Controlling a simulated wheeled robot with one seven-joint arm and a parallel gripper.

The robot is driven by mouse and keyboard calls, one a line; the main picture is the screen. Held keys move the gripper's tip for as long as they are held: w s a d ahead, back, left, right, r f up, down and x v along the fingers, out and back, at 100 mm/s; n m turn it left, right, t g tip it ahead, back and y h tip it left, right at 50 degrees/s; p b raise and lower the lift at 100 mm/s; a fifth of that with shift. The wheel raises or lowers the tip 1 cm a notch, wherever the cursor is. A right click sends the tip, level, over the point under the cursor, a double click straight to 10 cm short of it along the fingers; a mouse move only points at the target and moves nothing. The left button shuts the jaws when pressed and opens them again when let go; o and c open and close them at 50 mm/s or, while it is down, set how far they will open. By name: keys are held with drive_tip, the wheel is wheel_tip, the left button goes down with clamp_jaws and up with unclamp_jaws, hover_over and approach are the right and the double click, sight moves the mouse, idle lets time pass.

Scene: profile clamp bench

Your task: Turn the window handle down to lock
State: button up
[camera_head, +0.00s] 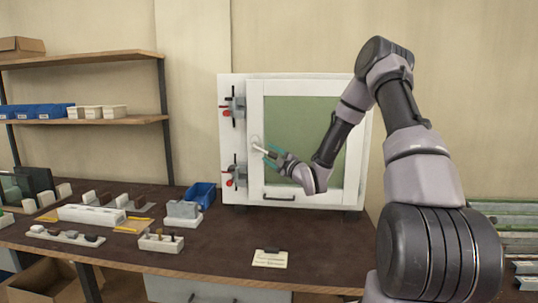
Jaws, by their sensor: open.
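A white window (356,198) with a greenish pane stands upright at the back of the bench. A small pale handle (254,141) sits on the left upright of its sash, about halfway up. My gripper (262,150) is at the handle from the right, open, with its fingertips close to it. The handle is small and partly covered by the fingers, so its exact angle and any contact are hard to tell. My arm crosses the right part of the window.
Two clamps with red knobs, upper (235,105) and lower (237,174), are on the frame's left side. A dark bar (280,198) is low on the sash. A blue bin (201,194), grey block (183,209) and card (270,259) lie on the bench (225,245). Its front middle is mostly clear.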

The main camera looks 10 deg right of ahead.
drive_tip(key=v, duration=0.9)
drive_tip(key=shift+s+d, duration=0.2)
drive_tip(key=shift+s, duration=0.1)
drive_tip(key=shift+f, duration=0.1)
